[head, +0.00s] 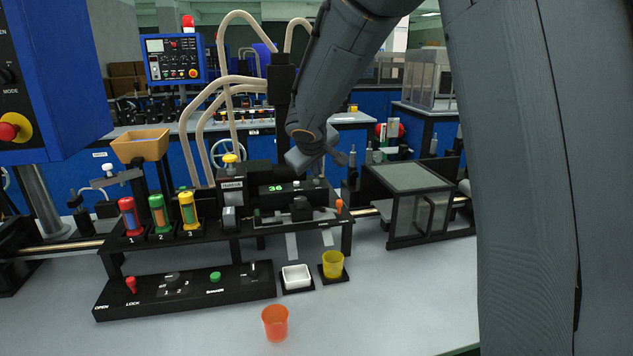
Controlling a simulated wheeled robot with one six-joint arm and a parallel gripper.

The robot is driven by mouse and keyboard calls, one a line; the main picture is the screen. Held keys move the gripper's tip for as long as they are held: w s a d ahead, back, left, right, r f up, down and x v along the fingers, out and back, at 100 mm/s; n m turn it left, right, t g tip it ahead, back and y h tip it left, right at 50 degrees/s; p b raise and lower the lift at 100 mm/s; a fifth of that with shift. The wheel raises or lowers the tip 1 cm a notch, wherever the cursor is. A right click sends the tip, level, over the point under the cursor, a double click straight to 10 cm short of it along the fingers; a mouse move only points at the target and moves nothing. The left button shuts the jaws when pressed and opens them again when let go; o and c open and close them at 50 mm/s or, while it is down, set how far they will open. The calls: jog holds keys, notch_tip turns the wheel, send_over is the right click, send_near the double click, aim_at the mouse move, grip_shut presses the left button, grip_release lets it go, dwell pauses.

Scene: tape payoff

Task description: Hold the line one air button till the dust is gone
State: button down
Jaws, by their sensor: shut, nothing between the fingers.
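My gripper (316,160) is above the black bench rig, near the unit with the green "36" display (276,189). It is shut and empty; my wrist partly hides its fingers. A red-capped tube marked 1 (128,217) stands upright at the rack's left, beside a green one marked 2 (158,213) and a yellow one marked 3 (189,210). A green button (215,276) sits on the low front panel (190,293), its label too small to read. I cannot tell which control is the line one air button. No dust can be made out.
A white tray (296,278) and a yellow cup (333,264) stand before the rig. An orange cup (275,322) stands on the front table. Pale hoses (187,133) arch behind the rig. A blue control box (55,85) juts in at upper left. The front right table is clear.

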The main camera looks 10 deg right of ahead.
jog(key=shift+f+b, duration=0.5)
jog(key=shift+b, duration=0.15)
dwell(0.7)
jog(key=shift+r, duration=0.1)
dwell(2.0)
jog(key=shift+r+p, duration=0.65)
jog(key=shift+r, duration=0.15)
notch_tip(320, 180, up, 5)
jog(key=p, duration=0.4)
jog(key=s+f+m+g+y, duration=0.1)
jog(key=s+f, duration=0.4)
jog(key=s, duration=0.7)
jog(key=s+f+m+g+y, duration=0.1)
jog(key=s+f+g, duration=0.3)
jog(key=s, duration=0.8)
jog(key=s+f+m+g, duration=0.3)
jog(key=s+f, duration=0.5)
jog(key=s, duration=0.4)
jog(key=shift+s+d+y, duration=0.25)
jog(key=shift+s+y, duration=0.15)
